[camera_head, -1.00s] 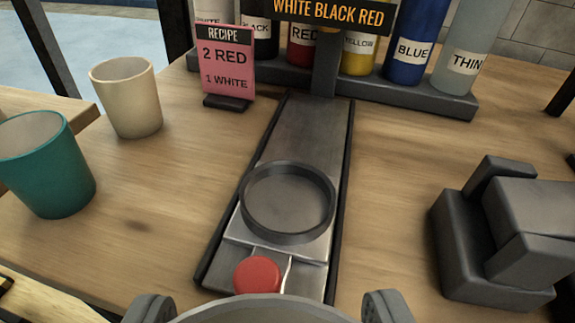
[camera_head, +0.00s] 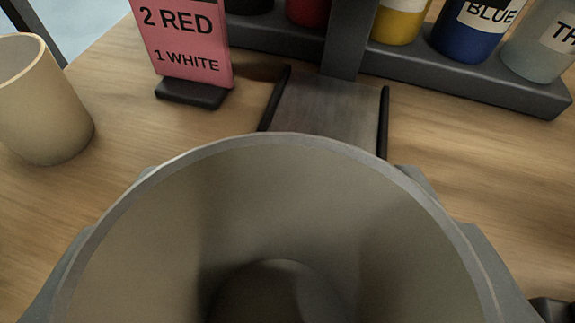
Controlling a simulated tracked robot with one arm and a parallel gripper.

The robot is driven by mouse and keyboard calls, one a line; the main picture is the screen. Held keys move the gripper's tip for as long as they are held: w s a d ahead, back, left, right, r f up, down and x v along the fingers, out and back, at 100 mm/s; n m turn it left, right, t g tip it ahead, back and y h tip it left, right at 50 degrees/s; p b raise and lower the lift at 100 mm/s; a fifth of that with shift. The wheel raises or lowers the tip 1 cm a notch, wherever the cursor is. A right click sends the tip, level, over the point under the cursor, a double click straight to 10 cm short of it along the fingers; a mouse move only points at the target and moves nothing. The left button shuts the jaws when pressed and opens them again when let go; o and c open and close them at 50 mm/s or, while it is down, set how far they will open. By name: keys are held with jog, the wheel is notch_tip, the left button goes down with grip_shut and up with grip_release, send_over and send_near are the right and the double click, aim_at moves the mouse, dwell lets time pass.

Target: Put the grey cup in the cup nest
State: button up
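The grey cup (camera_head: 330,185) fills the lower middle of the view, with its open mouth toward me. My gripper (camera_head: 278,180) is around it, with small parts of the fingers showing against both sides of the cup. The gripper looks shut on the cup. The cup nest, a round dark ring on a metal slide, is hidden behind the cup now. Only the far part of the slide's track (camera_head: 325,105) shows above the rim. I cannot tell whether the cup's base touches the nest.
A cream cup (camera_head: 40,105) stands at the left. A pink recipe card (camera_head: 185,45) stands behind, left of the track. A dark rack (camera_head: 450,78) of paint bottles, including a blue one (camera_head: 470,35), runs along the back. Wooden table (camera_head: 455,150) is clear right of the track.

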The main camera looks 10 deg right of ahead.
aim_at(280, 255)
jog(key=shift+w+f, duration=0.25)
jog(key=shift+w, duration=0.05)
notch_tip(280, 255, down, 3)
jog(key=shift+f+b, duration=0.15)
jog(key=shift+b, duration=0.7)
jog(key=o, duration=1)
jog(key=shift+c, duration=0.2)
